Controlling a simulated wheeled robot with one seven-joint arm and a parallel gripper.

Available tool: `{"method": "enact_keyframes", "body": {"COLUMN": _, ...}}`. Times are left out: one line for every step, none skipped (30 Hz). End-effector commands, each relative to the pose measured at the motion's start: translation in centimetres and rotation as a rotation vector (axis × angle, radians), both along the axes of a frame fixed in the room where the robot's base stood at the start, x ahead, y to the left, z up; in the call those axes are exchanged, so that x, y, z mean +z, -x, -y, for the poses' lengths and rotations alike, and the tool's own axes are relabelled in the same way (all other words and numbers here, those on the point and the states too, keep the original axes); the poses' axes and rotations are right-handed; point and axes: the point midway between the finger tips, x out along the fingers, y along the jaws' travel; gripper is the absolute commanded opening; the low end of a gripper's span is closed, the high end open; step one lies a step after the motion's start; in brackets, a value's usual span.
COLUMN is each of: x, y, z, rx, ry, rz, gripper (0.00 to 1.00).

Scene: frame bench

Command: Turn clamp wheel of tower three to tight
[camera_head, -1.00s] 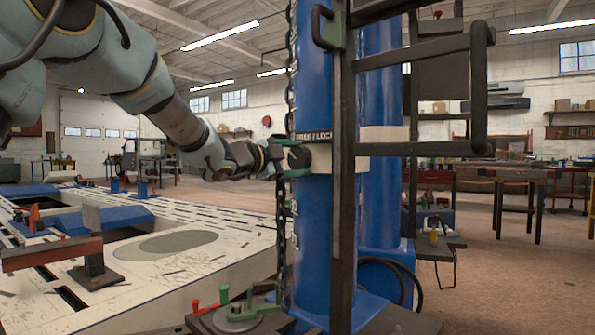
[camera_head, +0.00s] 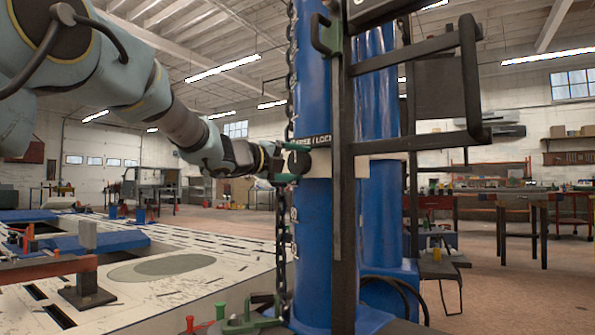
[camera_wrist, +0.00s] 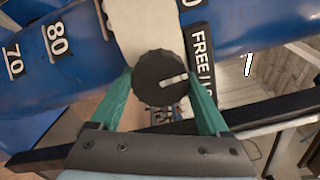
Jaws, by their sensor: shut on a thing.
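The clamp wheel (camera_wrist: 161,81) is a dark knurled knob with a pale mark, on a cream collar (camera_wrist: 143,27) around the blue tower (camera_head: 311,215). In the wrist view it sits between the green fingers of my gripper (camera_wrist: 160,92), which is shut on it. In the head view the wheel (camera_head: 299,161) is at the collar's left side, with my gripper (camera_head: 284,164) reaching it from the left. A "FREE / LOCK" label (camera_head: 310,141) is just above; its second word is partly hidden in the wrist view. No tower number is readable.
A dark upright post and bar frame (camera_head: 343,200) stands in front of the tower, close to the wheel. A chain (camera_head: 281,240) hangs along the tower's left. A white slotted bench (camera_head: 190,275) lies at the left, with a red bar (camera_head: 40,270) and blocks.

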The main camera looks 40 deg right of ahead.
Motion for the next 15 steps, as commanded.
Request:
{"method": "enact_keyframes", "body": {"x": -0.2, "y": 0.01, "z": 0.01, "rx": 0.0, "ry": -0.001, "rz": 0.018, "gripper": 0.23}}
{"method": "enact_keyframes", "body": {"x": -0.19, "y": 0.01, "z": 0.01, "rx": 0.0, "ry": -0.001, "rz": 0.026, "gripper": 0.23}}
{"method": "enact_keyframes", "body": {"x": -0.17, "y": 0.01, "z": 0.01, "rx": 0.0, "ry": -0.002, "rz": 0.037, "gripper": 0.23}}
{"method": "enact_keyframes", "body": {"x": -0.14, "y": 0.0, "z": 0.02, "rx": 0.0, "ry": -0.002, "rz": 0.044, "gripper": 0.23}}
{"method": "enact_keyframes", "body": {"x": -0.13, "y": 0.01, "z": 0.01, "rx": 0.0, "ry": -0.002, "rz": 0.05, "gripper": 0.23}}
{"method": "enact_keyframes", "body": {"x": -0.12, "y": 0.0, "z": 0.01, "rx": 0.0, "ry": -0.004, "rz": 0.057, "gripper": 0.23}}
{"method": "enact_keyframes", "body": {"x": -0.11, "y": 0.01, "z": 0.01, "rx": 0.0, "ry": -0.004, "rz": 0.061, "gripper": 0.23}}
{"method": "enact_keyframes", "body": {"x": -0.1, "y": 0.01, "z": 0.01, "rx": 0.0, "ry": -0.004, "rz": 0.064, "gripper": 0.23}}
{"method": "enact_keyframes", "body": {"x": -0.09, "y": 0.01, "z": 0.01, "rx": -0.001, "ry": -0.004, "rz": 0.067, "gripper": 0.23}}
{"method": "enact_keyframes", "body": {"x": -0.08, "y": 0.01, "z": 0.01, "rx": -0.001, "ry": -0.005, "rz": 0.069, "gripper": 0.23}}
{"method": "enact_keyframes", "body": {"x": -0.08, "y": 0.01, "z": 0.02, "rx": -0.001, "ry": -0.005, "rz": 0.07, "gripper": 0.23}}
{"method": "enact_keyframes", "body": {"x": -0.07, "y": 0.01, "z": 0.01, "rx": -0.001, "ry": -0.005, "rz": 0.071, "gripper": 0.23}}
{"method": "enact_keyframes", "body": {"x": -0.07, "y": 0.0, "z": 0.01, "rx": -0.001, "ry": -0.005, "rz": 0.072, "gripper": 0.23}}
{"method": "enact_keyframes", "body": {"x": -0.06, "y": 0.01, "z": 0.01, "rx": -0.001, "ry": -0.005, "rz": 0.072, "gripper": 0.23}}
{"method": "enact_keyframes", "body": {"x": -0.06, "y": 0.01, "z": 0.02, "rx": -0.001, "ry": -0.005, "rz": 0.072, "gripper": 0.23}}
